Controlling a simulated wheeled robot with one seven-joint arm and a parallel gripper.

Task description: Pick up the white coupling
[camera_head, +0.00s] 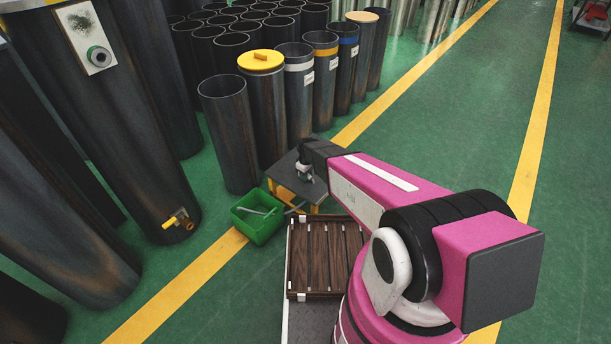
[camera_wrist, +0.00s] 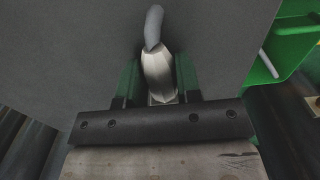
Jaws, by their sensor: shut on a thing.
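The white coupling (camera_wrist: 158,75) shows in the wrist view as a pale, faceted piece with a grey curved hose or stem (camera_wrist: 154,27) at its far end. My gripper (camera_wrist: 159,82) has its two green fingers on either side of the coupling and is shut on it. In the head view my gripper (camera_head: 305,175) is small, over the dark top of a small table (camera_head: 285,174), with the arm reaching down from the right. The coupling is too small there to make out. I cannot tell whether it touches the grey surface behind it.
A green bin (camera_head: 258,228) with a grey rod stands left of the small table; it shows at the wrist view's right (camera_wrist: 284,60). A slatted wooden crate (camera_head: 326,246) lies in front. Large dark cylinders (camera_head: 229,135) stand behind.

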